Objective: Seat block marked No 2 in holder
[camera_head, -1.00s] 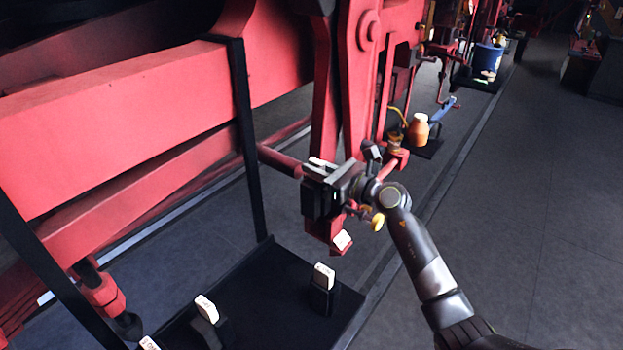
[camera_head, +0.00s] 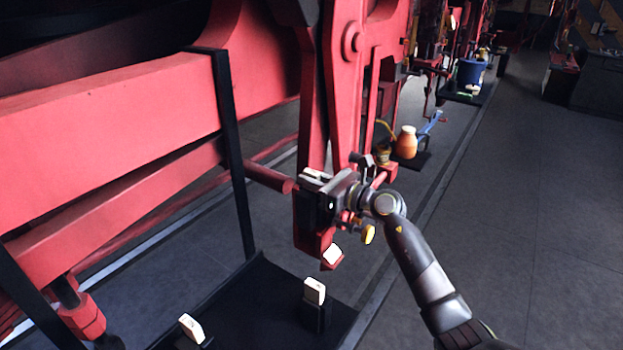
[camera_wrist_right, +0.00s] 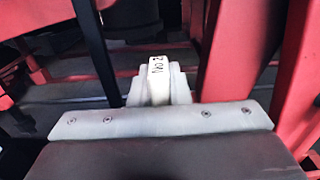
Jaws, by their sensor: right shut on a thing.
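The white block marked No 2 (camera_wrist_right: 157,75) is gripped at the tip of my right gripper (camera_wrist_right: 157,90); its black lettering shows in the right wrist view. In the head view my right gripper (camera_head: 317,185) is shut, raised in front of the red upright linkage, with the block's pale top barely visible at its jaws. I cannot tell whether the block touches anything beyond the jaws. Below the gripper, a red bracket (camera_head: 328,240) ends in a white-faced piece (camera_head: 333,254). Which part is the holder is not clear. My left gripper is not in view.
A black tray (camera_head: 255,300) below carries dark stands with white blocks, one at the right (camera_head: 315,290) and one at the left (camera_head: 191,328). A red rod (camera_head: 270,177) juts close beside the gripper. An orange bottle (camera_head: 406,142) stands behind. The floor at right is clear.

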